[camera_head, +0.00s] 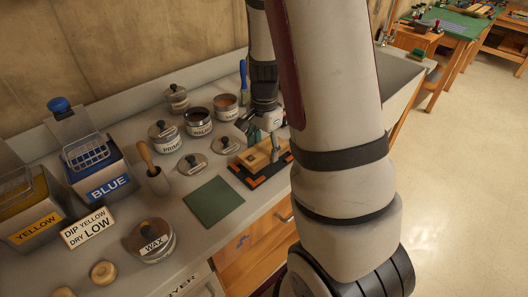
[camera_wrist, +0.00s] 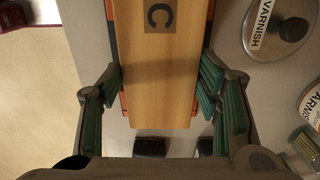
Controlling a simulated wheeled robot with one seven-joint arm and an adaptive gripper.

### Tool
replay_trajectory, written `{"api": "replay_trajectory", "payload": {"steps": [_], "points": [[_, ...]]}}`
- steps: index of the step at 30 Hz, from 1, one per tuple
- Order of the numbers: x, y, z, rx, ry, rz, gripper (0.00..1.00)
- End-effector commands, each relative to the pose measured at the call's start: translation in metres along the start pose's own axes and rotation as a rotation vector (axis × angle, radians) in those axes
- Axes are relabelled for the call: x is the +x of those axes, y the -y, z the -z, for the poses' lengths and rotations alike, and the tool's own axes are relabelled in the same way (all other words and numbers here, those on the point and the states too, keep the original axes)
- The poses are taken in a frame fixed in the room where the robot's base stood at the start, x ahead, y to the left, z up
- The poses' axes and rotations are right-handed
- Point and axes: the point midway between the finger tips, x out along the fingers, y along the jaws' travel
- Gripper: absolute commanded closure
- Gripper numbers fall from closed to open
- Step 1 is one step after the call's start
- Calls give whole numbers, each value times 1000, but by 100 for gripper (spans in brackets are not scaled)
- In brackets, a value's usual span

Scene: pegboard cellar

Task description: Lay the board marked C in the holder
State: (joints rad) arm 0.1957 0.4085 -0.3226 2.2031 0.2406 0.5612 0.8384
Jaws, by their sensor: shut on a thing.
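The board marked C (camera_wrist: 158,75) is a light wooden plank with a dark C label. It lies between the green-padded fingers of my gripper (camera_wrist: 161,88), which is shut on its two long sides. In the head view the board (camera_head: 256,159) is beneath my gripper (camera_head: 271,135), over the holder (camera_head: 267,176), a black base with orange corner pieces. Orange and black edges of the holder (camera_wrist: 110,45) show along both sides of the board in the wrist view. I cannot tell whether the board rests fully on the holder or is slightly above it.
A green mat (camera_head: 214,201) lies left of the holder. Several lids and cans, including a can marked WALNUT (camera_head: 199,122), stand behind it. A WAX can (camera_head: 150,242) and the BLUE tank (camera_head: 104,172) are farther left. A varnish lid (camera_wrist: 282,28) is near my gripper.

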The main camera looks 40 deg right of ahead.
Motion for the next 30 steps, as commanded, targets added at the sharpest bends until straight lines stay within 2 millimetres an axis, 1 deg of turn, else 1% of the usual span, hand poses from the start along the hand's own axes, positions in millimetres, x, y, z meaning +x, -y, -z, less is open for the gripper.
{"api": "replay_trajectory", "payload": {"steps": [1,4,12,16,17,18,19,30], "points": [[8,-1,0,1,2,-4,77],[20,-1,0,2,1,-4,77],[22,0,0,0,0,0,77],[25,0,0,0,0,0,77],[25,0,0,0,0,0,35],[24,0,0,0,0,0,26],[24,0,0,0,0,0,22],[22,-1,0,0,0,0,22]]}}
